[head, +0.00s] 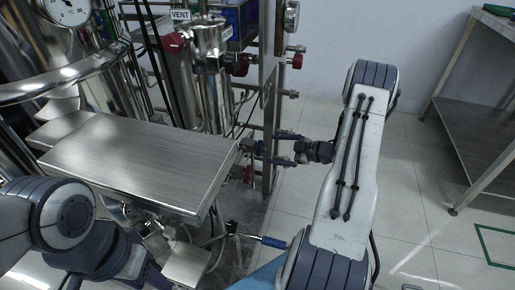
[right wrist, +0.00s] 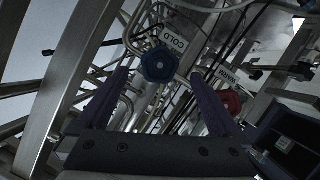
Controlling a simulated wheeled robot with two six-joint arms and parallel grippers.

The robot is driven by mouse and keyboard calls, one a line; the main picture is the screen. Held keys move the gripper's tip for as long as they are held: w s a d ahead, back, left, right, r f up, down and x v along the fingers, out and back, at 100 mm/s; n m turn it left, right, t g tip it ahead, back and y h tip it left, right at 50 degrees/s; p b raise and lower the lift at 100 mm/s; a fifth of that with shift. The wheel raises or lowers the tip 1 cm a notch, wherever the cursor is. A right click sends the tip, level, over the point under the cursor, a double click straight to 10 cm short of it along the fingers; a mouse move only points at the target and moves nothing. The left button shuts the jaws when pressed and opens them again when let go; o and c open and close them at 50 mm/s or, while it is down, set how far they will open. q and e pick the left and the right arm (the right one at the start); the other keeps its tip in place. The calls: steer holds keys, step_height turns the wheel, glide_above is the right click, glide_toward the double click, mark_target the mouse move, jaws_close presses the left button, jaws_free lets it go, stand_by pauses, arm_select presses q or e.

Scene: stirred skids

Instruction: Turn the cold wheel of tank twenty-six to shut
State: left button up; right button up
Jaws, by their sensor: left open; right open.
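The cold wheel is a blue knob (right wrist: 159,65) beside a tag reading COLD (right wrist: 179,43) in the right wrist view. In the head view a blue wheel (head: 248,145) shows at the right end of the steel bench. My right gripper (head: 272,150) is open and points left at it. In the right wrist view the two purple fingers (right wrist: 157,102) stand apart, with the blue wheel ahead between them, apparently untouched. No tank number is readable.
A red wheel (right wrist: 230,101) by a WARM tag (right wrist: 226,75) sits beside the cold wheel. Other red knobs (head: 173,43) are on the pipework by a VENT sign (head: 180,15). A steel platform (head: 135,160) lies left of the valves. A steel table (head: 475,110) stands right; open floor lies between.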

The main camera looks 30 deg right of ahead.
mark_target(262, 149)
steer(key=b+x, duration=0.1)
steer(key=x, duration=0.4)
steer(key=shift+w+a+f+b, duration=0.2)
steer(key=shift+w+f+b, duration=0.1)
steer(key=shift+w+a+f, duration=0.1)
steer(key=shift+w+a, duration=0.2)
steer(key=shift+w, duration=0.15)
steer(key=c, duration=1.3)
